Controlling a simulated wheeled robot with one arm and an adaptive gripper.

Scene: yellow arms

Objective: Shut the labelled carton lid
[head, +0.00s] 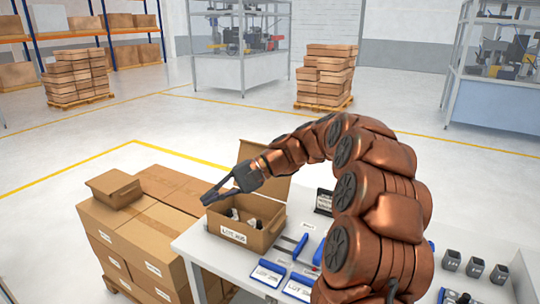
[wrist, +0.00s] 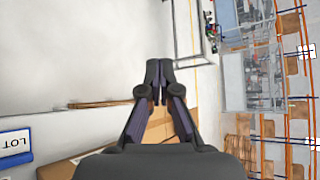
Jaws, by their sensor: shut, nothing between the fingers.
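The labelled carton (head: 240,234) is an open brown box with a white label on its front, standing on the white table. Its lid (head: 264,186) stands raised at the back. Pale and dark items sit inside the carton. My gripper (head: 207,199) is shut and empty, above the carton's left side and in front of the lid. Whether it touches the carton cannot be told. In the wrist view my gripper (wrist: 160,68) shows its dark fingers together. Brown cardboard shows below and between them, partly hidden by the gripper body.
Stacked cartons (head: 140,235) stand left of the table, one small box on top. Blue-edged label cards (head: 268,272), a blue-handled tool (head: 300,246) and dark cups (head: 475,266) lie on the table. My arm covers the table's middle.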

